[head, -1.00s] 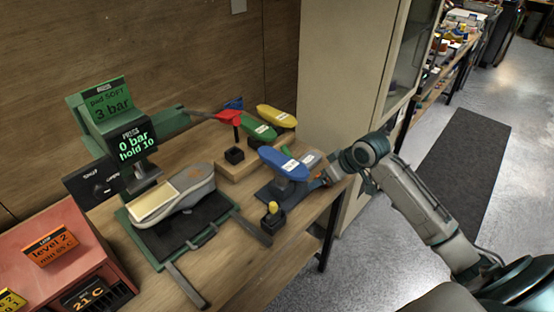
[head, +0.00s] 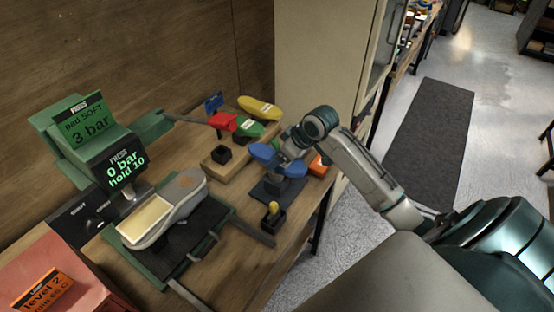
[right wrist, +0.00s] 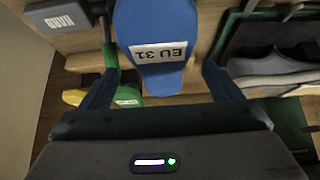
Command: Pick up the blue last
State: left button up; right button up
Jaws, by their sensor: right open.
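In the right wrist view the blue last (right wrist: 155,20) fills the top middle, with a white label reading "EU 31". My right gripper (head: 291,150) is over the blue last in the head view. In the right wrist view the open fingers of my right gripper (right wrist: 160,74) lie on either side of the last's narrow end, with gaps visible. My left gripper is not in view.
A green last (head: 252,128) and a yellow last (head: 260,107) lie behind, near a red part (head: 222,121). A grey sneaker (head: 183,193) lies on the press at left. A small holder with a yellow knob (head: 273,209) stands in front of the blue last.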

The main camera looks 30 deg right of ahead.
jog(key=shift+w+a+f, duration=0.15)
jog(key=shift+w+f, duration=0.1)
jog(key=shift+w+a+f+p, duration=0.1)
jog(key=shift+w+f+p, duration=0.1)
jog(key=shift+p, duration=0.1)
jog(key=p+x, duration=0.2)
jog(key=x, duration=0.2)
jog(key=shift+s+f, duration=0.15)
jog(key=shift+f, duration=0.35)
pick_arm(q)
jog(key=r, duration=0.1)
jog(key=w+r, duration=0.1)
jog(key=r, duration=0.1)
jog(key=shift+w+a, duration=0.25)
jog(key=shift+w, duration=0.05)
pick_arm(e)
jog(key=shift+r, duration=0.1)
jog(key=c, duration=1)
